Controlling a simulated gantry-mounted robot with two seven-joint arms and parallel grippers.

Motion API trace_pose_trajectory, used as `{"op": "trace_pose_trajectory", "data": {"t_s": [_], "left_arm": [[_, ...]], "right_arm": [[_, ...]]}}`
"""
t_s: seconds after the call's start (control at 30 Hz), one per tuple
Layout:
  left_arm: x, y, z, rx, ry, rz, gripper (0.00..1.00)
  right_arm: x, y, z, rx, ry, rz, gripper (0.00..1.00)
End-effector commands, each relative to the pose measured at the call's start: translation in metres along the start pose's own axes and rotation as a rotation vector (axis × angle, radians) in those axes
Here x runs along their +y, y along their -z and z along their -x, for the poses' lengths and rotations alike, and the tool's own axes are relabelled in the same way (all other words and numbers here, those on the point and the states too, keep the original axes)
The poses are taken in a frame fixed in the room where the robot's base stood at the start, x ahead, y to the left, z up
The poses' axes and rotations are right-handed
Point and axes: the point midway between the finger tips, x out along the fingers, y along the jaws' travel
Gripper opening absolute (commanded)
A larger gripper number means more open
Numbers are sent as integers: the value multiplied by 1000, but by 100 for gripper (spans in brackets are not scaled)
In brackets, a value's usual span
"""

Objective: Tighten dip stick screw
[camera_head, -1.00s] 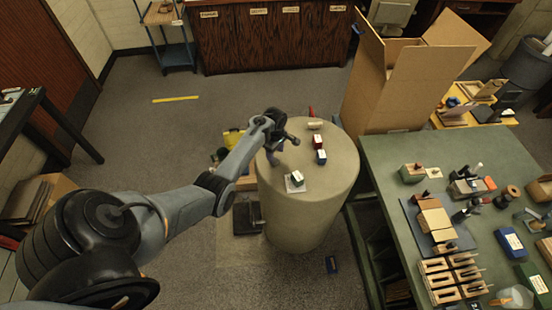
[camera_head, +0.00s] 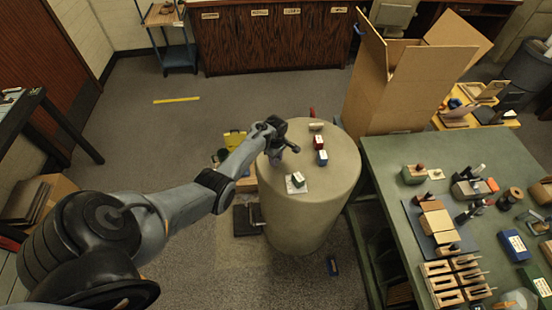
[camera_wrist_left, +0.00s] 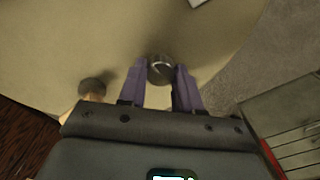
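A round metallic screw head (camera_wrist_left: 160,69) with a dark line across it lies between the two purple fingertips in the left wrist view. My left gripper (camera_wrist_left: 161,75) appears closed on its sides, with little or no gap visible. In the head view my left gripper (camera_head: 277,158) is low over the left part of the round pale drum top (camera_head: 335,185). My own wrist hides the screw there. My right gripper is not in view.
On the drum top stand a small block on a white square (camera_head: 297,182), red and blue blocks (camera_head: 320,150) and a wooden piece (camera_head: 316,126). A tall open carton (camera_head: 395,90) stands behind. A green bench (camera_head: 385,160) with several tools is at right.

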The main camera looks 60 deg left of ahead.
Motion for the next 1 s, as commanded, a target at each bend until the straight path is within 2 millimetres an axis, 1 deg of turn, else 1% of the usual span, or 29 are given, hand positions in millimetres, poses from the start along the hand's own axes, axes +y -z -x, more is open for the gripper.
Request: {"op": "trace_pose_trajectory", "data": {"t_s": [0.03, 0.07, 0.1, 0.33, 0.47, 0.67, 1.0], "left_arm": [[0, 0, 0, 0, 1, 0, 10], [0, 0, 0, 0, 1, 0, 5], [0, 0, 0, 0, 1, 0, 3], [0, 0, 1, 0, 1, -22, 3], [0, 0, 2, -1, 1, -68, 3], [0, -1, 2, -2, 1, -197, 3], [0, 0, 2, -2, 1, -510, 3]], "right_arm": [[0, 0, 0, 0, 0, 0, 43], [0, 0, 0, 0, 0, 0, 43], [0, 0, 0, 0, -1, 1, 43], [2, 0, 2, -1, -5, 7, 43], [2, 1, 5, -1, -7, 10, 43], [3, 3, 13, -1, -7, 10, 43], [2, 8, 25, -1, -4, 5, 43]]}}
